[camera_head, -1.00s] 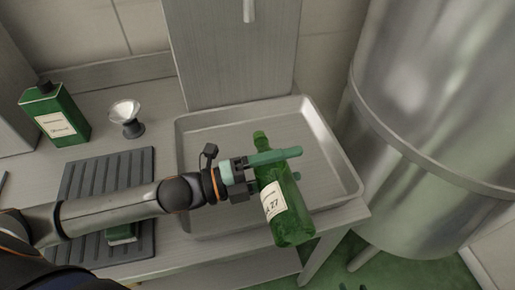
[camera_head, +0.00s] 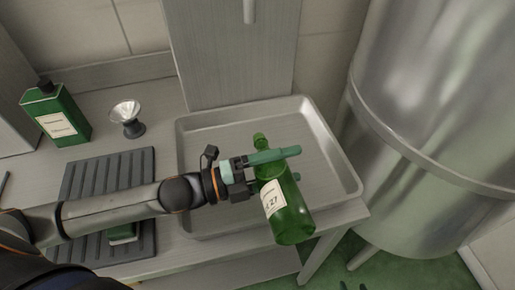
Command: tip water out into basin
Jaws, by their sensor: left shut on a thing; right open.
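A green glass bottle (camera_head: 287,213) with a white label is held tilted over the shallow metal basin (camera_head: 205,123). Its neck points to the back, over the basin, and its base is nearer to me, by the basin's front right edge. My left gripper (camera_head: 277,167) reaches in from the left and is shut on the bottle just below its neck. No stream of water is visible at the mouth, and I cannot tell how much water is inside. My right gripper is not in view.
A dark ribbed mat (camera_head: 95,180) lies left of the basin, with a green item (camera_head: 122,234) on it, partly under my arm. A green can (camera_head: 55,115) and a small metal funnel (camera_head: 127,117) stand behind. A large steel tank (camera_head: 430,120) stands close on the right.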

